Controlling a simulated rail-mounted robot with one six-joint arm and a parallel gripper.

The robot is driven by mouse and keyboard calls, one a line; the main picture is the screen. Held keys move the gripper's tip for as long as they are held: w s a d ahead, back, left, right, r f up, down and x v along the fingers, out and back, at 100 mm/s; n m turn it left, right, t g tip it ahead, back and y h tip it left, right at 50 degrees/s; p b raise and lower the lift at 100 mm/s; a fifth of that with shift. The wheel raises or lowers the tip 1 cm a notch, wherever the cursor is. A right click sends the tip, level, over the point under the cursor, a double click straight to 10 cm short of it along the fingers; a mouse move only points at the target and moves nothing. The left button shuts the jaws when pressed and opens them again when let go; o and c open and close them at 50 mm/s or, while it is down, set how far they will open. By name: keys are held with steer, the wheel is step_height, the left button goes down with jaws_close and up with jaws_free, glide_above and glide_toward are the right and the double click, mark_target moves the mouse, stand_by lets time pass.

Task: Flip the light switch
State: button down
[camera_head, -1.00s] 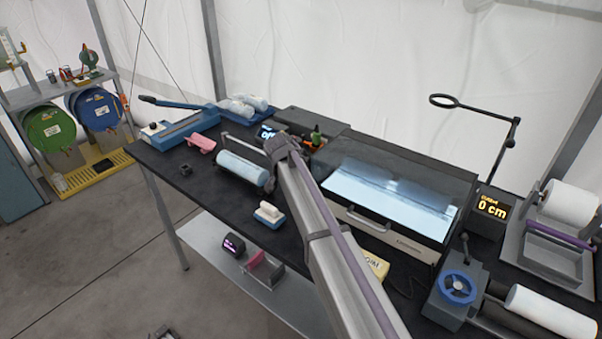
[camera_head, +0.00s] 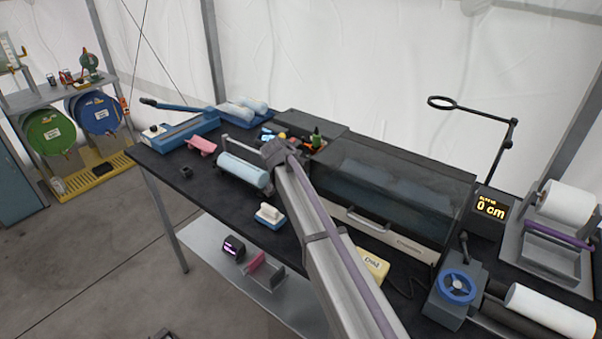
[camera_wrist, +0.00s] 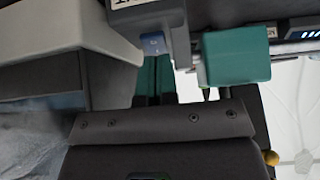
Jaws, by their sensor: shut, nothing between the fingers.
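In the wrist view, a small blue rocker with a white mark, which looks like the light switch (camera_wrist: 153,43), sits on a dark grey housing (camera_wrist: 148,16). My gripper (camera_wrist: 157,64) is shut and empty, its narrow teal fingers pointing at the switch. Their tips are close below the blue rocker; I cannot tell whether they touch it. In the head view, my arm reaches to the left end of the glass-fronted chamber (camera_head: 390,193), whose inside is dark. The fingers and the switch are hidden there behind my wrist.
A teal block (camera_wrist: 236,56) stands right of the switch in the wrist view. In the head view, a pale blue roll (camera_head: 243,171) lies left of my wrist, a white-and-blue block (camera_head: 269,215) in front. A magnifier stand (camera_head: 505,150) rises at right.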

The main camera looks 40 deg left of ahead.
steer(key=r+p, duration=0.4)
steer(key=shift+s+r, duration=0.1)
steer(key=shift+s, duration=0.2)
steer(key=s+r+p, duration=0.5)
steer(key=s, duration=0.3)
steer(key=shift+s+a+r, duration=0.15)
steer(key=shift+s, duration=0.1)
